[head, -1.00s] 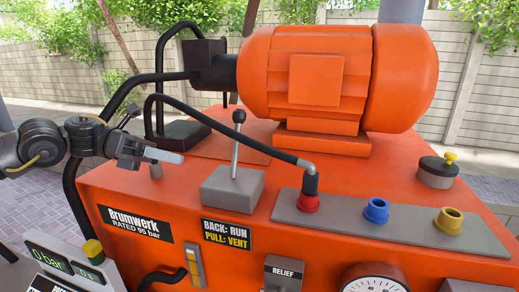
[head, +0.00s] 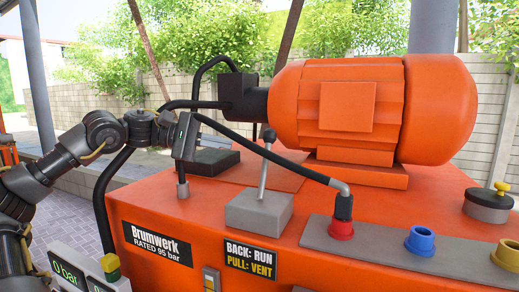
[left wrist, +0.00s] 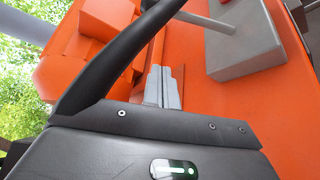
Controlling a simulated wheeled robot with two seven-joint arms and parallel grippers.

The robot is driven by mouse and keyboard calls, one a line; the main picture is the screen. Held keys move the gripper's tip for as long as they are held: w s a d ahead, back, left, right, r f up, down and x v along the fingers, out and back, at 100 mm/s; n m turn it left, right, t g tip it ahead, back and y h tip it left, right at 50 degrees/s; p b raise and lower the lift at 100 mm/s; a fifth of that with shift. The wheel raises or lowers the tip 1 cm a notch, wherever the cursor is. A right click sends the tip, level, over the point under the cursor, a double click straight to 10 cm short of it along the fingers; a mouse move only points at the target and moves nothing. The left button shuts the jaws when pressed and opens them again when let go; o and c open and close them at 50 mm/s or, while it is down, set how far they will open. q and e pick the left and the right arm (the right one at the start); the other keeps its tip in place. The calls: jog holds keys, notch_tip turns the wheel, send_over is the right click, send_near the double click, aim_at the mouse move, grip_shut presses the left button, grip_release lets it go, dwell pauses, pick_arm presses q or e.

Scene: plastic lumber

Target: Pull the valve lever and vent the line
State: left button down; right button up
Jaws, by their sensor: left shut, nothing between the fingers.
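The valve lever (head: 264,168) is a thin metal rod with a dark round knob. It rises nearly upright, leaning slightly right at the top, from a grey block (head: 258,210) on the orange machine. A label (head: 251,259) below reads BACK: RUN, PULL: VENT. In the left wrist view the fingers (left wrist: 163,85) are together and empty, with the grey block (left wrist: 245,42) at upper right. My right gripper is not in view.
The orange motor (head: 365,110) stands behind. A display (head: 68,274) at lower left shows 0 bar.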

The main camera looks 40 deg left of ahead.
aim_at(266, 164)
pick_arm(q)
jog(key=shift+w+d, duration=0.1)
jog(key=shift+w, duration=0.05)
jog(key=w+d+p, duration=0.4)
jog(key=d+p, duration=0.3)
jog(key=d, duration=0.1)
jog(key=shift+d+f, duration=0.2)
jog(key=shift+f, duration=0.1)
jog(key=shift+s, duration=0.15)
jog(key=shift+s+d+r+b, duration=0.1)
jog(key=shift+s+r+b, duration=0.05)
jog(key=shift+b, duration=0.15)
